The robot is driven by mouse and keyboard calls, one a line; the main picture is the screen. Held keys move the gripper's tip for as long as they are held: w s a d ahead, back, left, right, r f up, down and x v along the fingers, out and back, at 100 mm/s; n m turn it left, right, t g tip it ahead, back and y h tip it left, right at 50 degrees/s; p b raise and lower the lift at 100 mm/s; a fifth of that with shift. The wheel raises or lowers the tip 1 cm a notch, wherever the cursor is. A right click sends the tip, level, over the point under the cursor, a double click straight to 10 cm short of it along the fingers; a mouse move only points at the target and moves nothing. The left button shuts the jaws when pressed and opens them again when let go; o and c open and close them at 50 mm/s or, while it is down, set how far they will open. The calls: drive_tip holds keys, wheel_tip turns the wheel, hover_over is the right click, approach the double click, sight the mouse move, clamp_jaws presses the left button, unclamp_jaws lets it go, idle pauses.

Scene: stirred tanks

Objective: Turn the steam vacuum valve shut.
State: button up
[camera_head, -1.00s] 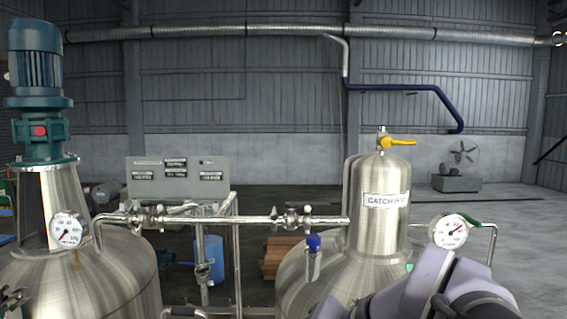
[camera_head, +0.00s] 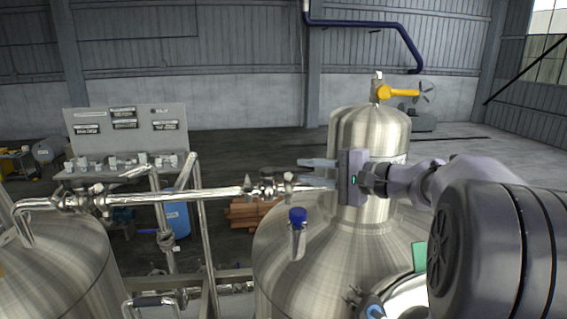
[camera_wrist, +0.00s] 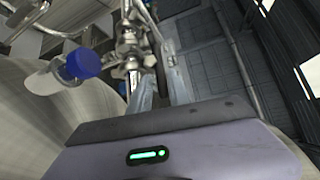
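A metal valve fitting (camera_head: 266,187) sits on the horizontal steel pipe left of the catchpot. It also shows in the wrist view (camera_wrist: 129,44), just beyond my fingertips. Another valve fitting (camera_head: 84,200) is further left on the same pipe. A yellow-handled valve (camera_head: 398,92) tops the catchpot. No label shows which is the steam vacuum valve. My gripper (camera_head: 305,174) is open and empty in front of the catchpot, its fingers pointing left towards the nearer pipe valve. In the wrist view its fingers (camera_wrist: 158,88) stand apart; contact cannot be told.
The steel catchpot (camera_head: 372,132) rises behind my gripper from a domed tank (camera_head: 285,265). A blue-capped sample bottle (camera_head: 298,235) is close below the pipe valve. A panel (camera_head: 125,125) stands at the back left.

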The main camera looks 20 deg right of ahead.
sight(287, 168)
drive_tip(key=shift+x, duration=0.95)
drive_tip(key=shift+w+a+r+p, duration=0.2)
drive_tip(key=shift+a+r+p, duration=0.05)
drive_tip(key=shift+a+p, duration=0.15)
drive_tip(key=x, duration=0.3)
drive_tip(key=shift+w+f+p, duration=0.25)
drive_tip(key=shift+w+p, duration=0.05)
drive_tip(key=shift+s+r, duration=0.1)
drive_tip(key=shift+s, duration=0.15)
clamp_jaws()
